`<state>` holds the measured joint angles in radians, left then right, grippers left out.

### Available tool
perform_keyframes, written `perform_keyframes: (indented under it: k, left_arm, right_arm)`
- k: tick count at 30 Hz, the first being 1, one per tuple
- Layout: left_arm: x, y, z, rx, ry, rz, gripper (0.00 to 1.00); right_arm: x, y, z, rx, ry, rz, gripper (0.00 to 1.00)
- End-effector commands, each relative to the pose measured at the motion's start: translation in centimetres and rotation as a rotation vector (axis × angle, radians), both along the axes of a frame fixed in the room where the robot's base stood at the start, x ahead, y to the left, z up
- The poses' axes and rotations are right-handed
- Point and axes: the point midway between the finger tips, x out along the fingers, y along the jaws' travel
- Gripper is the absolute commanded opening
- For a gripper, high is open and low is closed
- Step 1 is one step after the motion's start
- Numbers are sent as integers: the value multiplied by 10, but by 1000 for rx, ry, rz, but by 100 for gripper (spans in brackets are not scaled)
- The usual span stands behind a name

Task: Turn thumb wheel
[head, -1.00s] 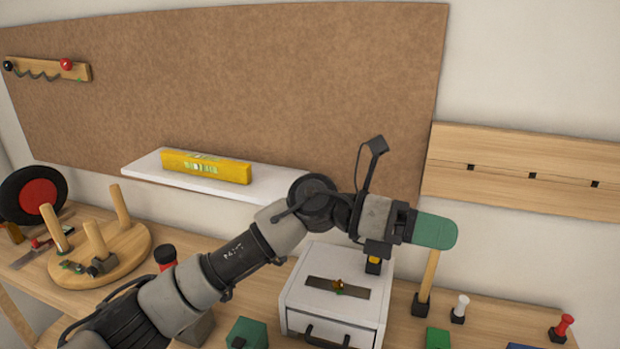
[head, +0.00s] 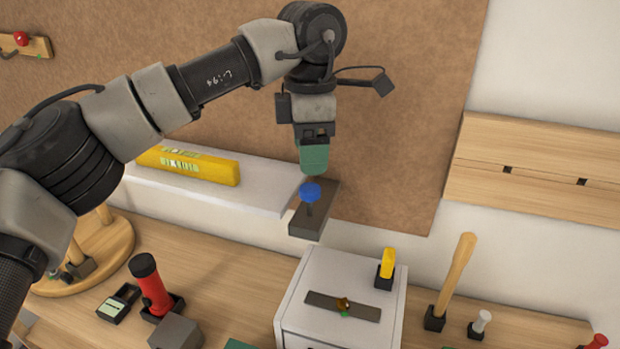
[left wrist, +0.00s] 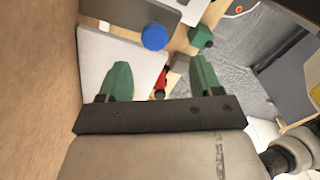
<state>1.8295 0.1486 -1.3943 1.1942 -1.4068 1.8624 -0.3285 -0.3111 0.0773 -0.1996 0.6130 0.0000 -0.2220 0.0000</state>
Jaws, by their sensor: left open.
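A round blue wheel (head: 310,192) stands on a short stem on a dark grey block (head: 309,226) near the right end of the white shelf. My left gripper (head: 313,160) points down just above the blue wheel, with a small gap in the head view. In the left wrist view, the green fingers (left wrist: 161,82) are spread wide with nothing between them. The blue wheel also shows in the left wrist view (left wrist: 154,36), beyond the fingertips and apart from both. My right gripper is not in view.
A yellow level (head: 188,165) lies on the white shelf (head: 245,195). A brown board (head: 420,110) stands close behind.

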Motion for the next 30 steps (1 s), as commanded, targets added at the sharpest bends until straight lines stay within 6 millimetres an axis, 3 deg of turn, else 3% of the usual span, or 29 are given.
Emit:
perform_keyframes:
  k: [2,5,10,14,22,23,30]
  left_arm:
    - [0,1,-16,0,5,-1,65]
    - [0,1,-34,0,4,0,65]
    - [0,0,-56,-2,3,0,65]
    - [0,0,-64,-2,2,0,65]
    - [0,0,-67,-2,2,0,65]
    - [0,0,-67,-2,2,0,64]
    - [0,0,-66,-3,2,0,27]
  right_arm:
    - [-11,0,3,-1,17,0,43]
    - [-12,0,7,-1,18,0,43]
    - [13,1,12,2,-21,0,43]
    - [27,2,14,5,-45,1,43]
    - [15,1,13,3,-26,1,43]
    - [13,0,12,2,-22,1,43]
    - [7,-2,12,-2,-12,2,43]
